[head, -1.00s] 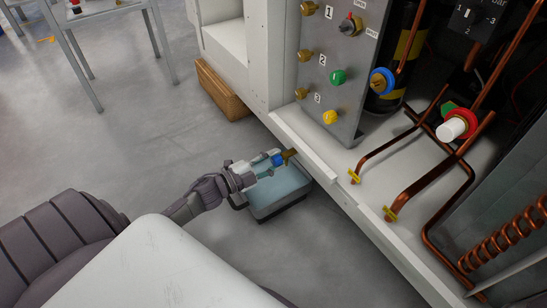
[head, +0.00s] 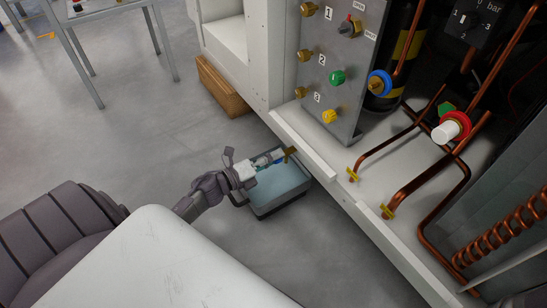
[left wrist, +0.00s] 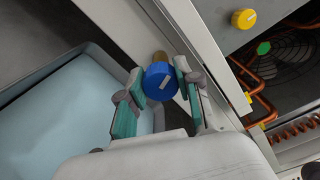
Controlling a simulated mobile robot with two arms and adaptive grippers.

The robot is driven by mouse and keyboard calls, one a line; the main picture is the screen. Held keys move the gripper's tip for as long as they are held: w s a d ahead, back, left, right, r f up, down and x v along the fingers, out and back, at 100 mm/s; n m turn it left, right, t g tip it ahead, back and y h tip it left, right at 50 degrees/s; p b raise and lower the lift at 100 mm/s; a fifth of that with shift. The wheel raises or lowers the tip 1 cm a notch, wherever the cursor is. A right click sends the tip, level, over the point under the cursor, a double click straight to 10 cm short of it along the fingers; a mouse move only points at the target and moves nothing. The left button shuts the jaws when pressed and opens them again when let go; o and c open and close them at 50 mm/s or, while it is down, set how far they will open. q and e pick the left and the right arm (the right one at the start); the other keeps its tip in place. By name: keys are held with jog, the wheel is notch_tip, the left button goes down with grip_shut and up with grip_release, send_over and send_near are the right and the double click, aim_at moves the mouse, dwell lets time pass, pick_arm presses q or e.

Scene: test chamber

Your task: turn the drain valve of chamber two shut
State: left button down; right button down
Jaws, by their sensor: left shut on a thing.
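My left gripper (head: 267,160) is at the valve, low down over the water tray. In the left wrist view the two green-padded fingers of my left gripper (left wrist: 160,90) stand on either side of the knob, shut on it. The gripper mostly hides the knob in the head view. My right gripper is not in view.
A dark-rimmed tray (head: 263,214) of pale water stands on the floor under the valve. The cabinet edge (head: 303,145) is close above. A panel (head: 345,75) numbered 1 to 3 carries several knobs. A wooden block (head: 220,88) lies behind; open floor is at left.

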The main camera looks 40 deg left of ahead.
pick_arm(q)
jog(key=shift+m+b, duration=0.35)
jog(key=shift+m, duration=1.65)
jog(key=c, duration=0.8)
grip_release()
jog(key=shift+s, duration=0.1)
jog(key=v, duration=1.2)
